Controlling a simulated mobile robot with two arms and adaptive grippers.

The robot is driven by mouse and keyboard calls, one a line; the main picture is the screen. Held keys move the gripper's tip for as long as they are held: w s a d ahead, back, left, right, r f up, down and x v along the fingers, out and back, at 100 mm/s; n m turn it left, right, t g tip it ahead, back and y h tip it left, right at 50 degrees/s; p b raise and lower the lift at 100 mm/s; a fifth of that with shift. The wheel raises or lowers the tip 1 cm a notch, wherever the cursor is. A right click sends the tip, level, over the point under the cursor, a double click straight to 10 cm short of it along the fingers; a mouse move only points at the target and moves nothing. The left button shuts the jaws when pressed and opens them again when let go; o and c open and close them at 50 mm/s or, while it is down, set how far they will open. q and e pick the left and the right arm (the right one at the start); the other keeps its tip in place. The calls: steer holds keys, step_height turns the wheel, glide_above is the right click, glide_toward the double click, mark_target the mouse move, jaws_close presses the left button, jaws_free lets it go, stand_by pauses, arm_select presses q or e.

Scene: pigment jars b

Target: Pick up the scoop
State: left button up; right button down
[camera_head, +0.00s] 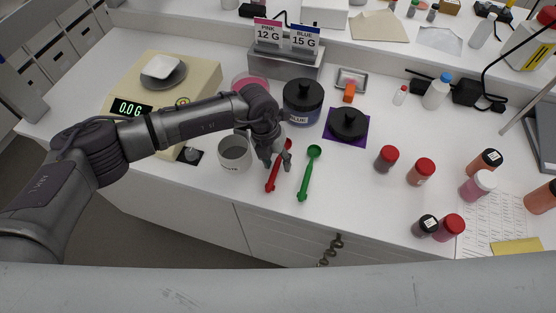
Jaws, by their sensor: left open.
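A red scoop (272,180) lies on the white bench near its front edge, its upper part beside and partly behind my left gripper. A green scoop (307,178) lies to its right, bowl end away from me. My left gripper (273,165) is open, fingers pointing down at the red scoop. I cannot tell whether the fingers touch it. A pink jar (250,83) is partly hidden behind my left arm. My right gripper is out of view.
A grey-white cup (235,153) stands just left of the gripper. A black lid (348,123) lies on a purple mat (330,132). Several small bottles stand at the right.

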mark_target(280, 164)
arm_select(q)
jaws_close()
steer(key=shift+r, duration=0.1)
steer(key=shift+w+r+b, duration=0.1)
steer(key=shift+r+b, duration=0.35)
steer(key=shift+r, duration=0.1)
step_height(280, 164, up, 3)
steer(key=shift+f+b, duration=0.1)
steer(key=shift+b, duration=0.7)
steer(key=s+r+b, duration=0.1)
steer(key=s+r, duration=0.2)
steer(key=s, duration=0.3)
steer(key=s+a+r+b, duration=0.1)
steer(key=s+r+b, duration=0.1)
steer(key=s+r, duration=0.2)
steer(key=shift+s+a, duration=0.15)
steer(key=shift+s, duration=0.75)
